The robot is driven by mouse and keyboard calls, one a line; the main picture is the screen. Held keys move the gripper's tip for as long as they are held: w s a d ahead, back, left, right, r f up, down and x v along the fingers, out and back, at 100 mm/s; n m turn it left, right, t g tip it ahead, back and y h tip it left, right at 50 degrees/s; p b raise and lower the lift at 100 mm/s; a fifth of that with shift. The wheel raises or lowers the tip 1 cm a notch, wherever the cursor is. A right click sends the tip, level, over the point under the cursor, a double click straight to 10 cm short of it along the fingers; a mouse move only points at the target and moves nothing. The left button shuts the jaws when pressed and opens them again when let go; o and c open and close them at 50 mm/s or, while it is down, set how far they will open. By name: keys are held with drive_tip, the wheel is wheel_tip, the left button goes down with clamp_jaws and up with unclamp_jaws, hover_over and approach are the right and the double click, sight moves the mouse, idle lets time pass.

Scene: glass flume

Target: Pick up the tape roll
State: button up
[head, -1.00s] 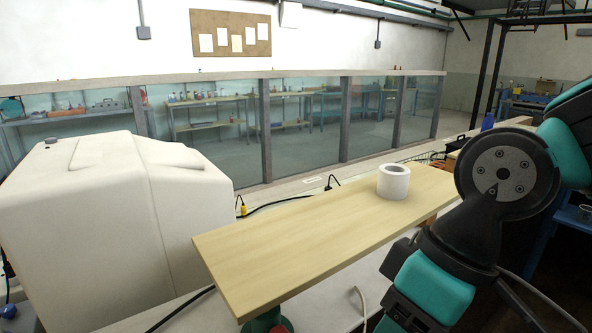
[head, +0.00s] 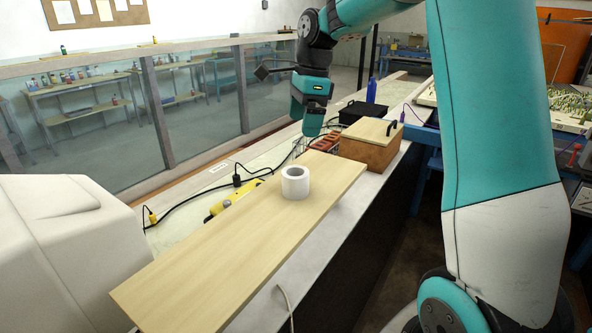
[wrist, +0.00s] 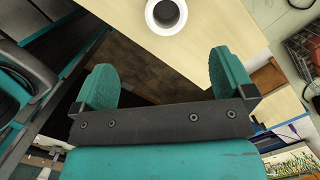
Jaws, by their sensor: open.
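The white tape roll (head: 295,182) stands on its flat end on a light wooden board, its hole facing up. In the wrist view the tape roll (wrist: 166,14) shows at the top, cut by the frame edge, beyond the fingertips and not between them. My gripper (wrist: 161,82) is open and empty, its two teal fingers wide apart. In the head view my arm reaches over to the back, and the fingers are not clearly visible there. The wooden board (head: 230,250) carries only the roll.
A wooden box with a lid (head: 370,143) and a black case (head: 365,112) stand behind the board. A yellow tool (head: 235,199) and black cables lie along its left. A white tank (head: 60,260) stands at the left. The glass flume (head: 190,95) runs behind.

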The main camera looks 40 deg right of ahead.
sight(297, 172)
drive_tip(key=shift+m, duration=0.3)
drive_tip(key=f, duration=0.4)
drive_tip(key=f+p, duration=0.1)
drive_tip(key=f, duration=0.3)
drive_tip(key=w+f+p, duration=0.1)
drive_tip(key=f, duration=0.2)
drive_tip(key=shift+a+f, duration=0.4)
drive_tip(key=shift+w+a+f+p, duration=0.15)
drive_tip(key=shift+f+p, duration=0.3)
drive_tip(key=shift+f, duration=0.4)
drive_tip(key=shift+w+a+f+p, duration=0.1)
drive_tip(key=shift+f+p, duration=0.3)
drive_tip(key=shift+f, duration=0.5)
drive_tip(key=shift+w+a+f+p, duration=0.15)
drive_tip(key=shift+f+p, duration=0.3)
drive_tip(key=shift+f, duration=0.4)
drive_tip(key=shift+d, duration=0.1)
drive_tip(key=c, duration=1)
